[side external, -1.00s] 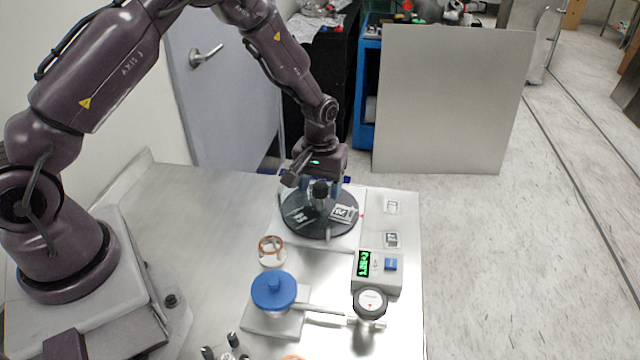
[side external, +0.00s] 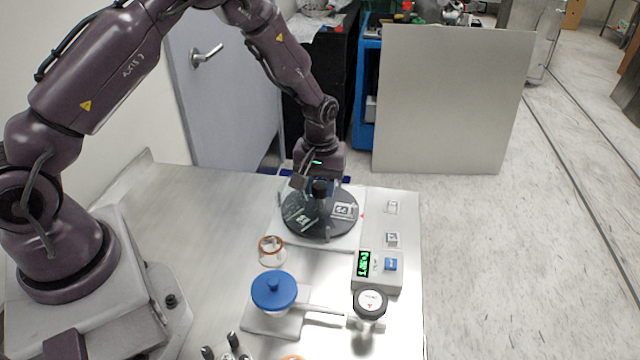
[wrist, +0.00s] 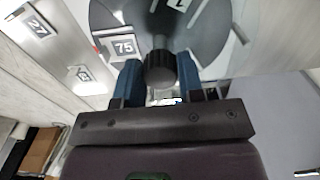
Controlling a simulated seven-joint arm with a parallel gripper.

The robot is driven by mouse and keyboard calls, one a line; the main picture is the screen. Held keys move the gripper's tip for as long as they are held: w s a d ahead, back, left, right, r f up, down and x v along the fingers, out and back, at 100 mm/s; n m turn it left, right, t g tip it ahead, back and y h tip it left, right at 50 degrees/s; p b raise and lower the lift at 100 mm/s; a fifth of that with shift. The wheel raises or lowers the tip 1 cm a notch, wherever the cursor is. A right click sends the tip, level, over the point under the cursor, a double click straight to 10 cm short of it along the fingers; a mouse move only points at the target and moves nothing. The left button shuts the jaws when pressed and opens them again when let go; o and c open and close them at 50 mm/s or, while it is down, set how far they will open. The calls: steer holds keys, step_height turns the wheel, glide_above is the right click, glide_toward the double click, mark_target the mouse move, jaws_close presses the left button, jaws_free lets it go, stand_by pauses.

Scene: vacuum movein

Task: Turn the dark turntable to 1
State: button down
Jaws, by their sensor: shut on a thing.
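The dark turntable (side external: 322,229) is a round disc on a pale base plate at the back of the bench. It also shows in the wrist view (wrist: 215,30). My gripper (side external: 320,190) points down over its centre, with its blue fingers (wrist: 158,82) shut on the black knob (wrist: 159,68). A raised white tile reading 75 (wrist: 123,46) is on the disc's rim by a red mark (wrist: 97,42). Another label (wrist: 178,3) is cut off at the wrist view's top; I cannot tell its number. The gripper hides part of the disc.
Two loose tiles, one reading 27 (wrist: 38,27), lie along the bench's right edge. A device with a green display and blue button (side external: 391,264), a round dial (side external: 370,302), a blue-lidded jar (side external: 273,290) and an orange-rimmed jar (side external: 271,250) stand nearer. The left bench is clear.

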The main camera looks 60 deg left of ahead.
steer(key=shift+n, duration=3.1)
steer(key=shift+w+d+n, duration=0.1)
steer(key=shift+n, duration=6.1)
steer(key=shift+w+n, duration=0.1)
steer(key=shift+n, duration=3.1)
steer(key=c, duration=0.7)
jaws_free()
steer(key=shift+c, duration=0.2)
steer(key=shift+r, duration=0.15)
